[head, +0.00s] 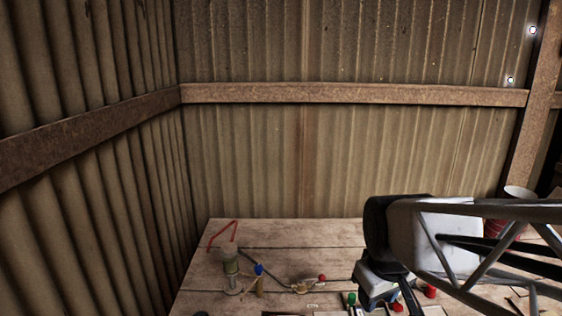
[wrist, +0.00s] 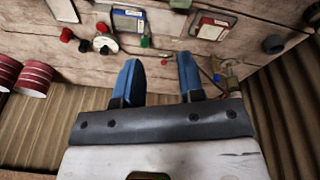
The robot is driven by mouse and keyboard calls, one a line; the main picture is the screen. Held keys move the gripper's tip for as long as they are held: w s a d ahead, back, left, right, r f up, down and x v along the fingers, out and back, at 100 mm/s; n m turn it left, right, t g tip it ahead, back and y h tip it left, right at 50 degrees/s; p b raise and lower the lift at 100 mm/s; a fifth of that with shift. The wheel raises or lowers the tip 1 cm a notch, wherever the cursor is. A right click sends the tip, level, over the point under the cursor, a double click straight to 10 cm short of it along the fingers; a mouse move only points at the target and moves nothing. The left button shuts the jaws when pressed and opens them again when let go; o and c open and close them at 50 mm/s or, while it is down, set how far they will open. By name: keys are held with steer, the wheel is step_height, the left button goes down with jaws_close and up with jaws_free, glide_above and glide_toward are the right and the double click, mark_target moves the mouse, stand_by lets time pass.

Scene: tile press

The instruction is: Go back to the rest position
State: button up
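My gripper (wrist: 157,62) is open in the wrist view, with its two blue fingers apart and nothing between them. The fingers point toward the wooden table (wrist: 170,55) and its parts, and they appear clear of them. In the head view my arm reaches in from the right over the table (head: 320,236). My fingertips cannot be made out there.
Corrugated walls (head: 240,150) enclose the table.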

steer(key=s+d+m, duration=0.1)
steer(key=s+m, duration=0.3)
steer(key=s, duration=0.4)
steer(key=shift+r, duration=0.25)
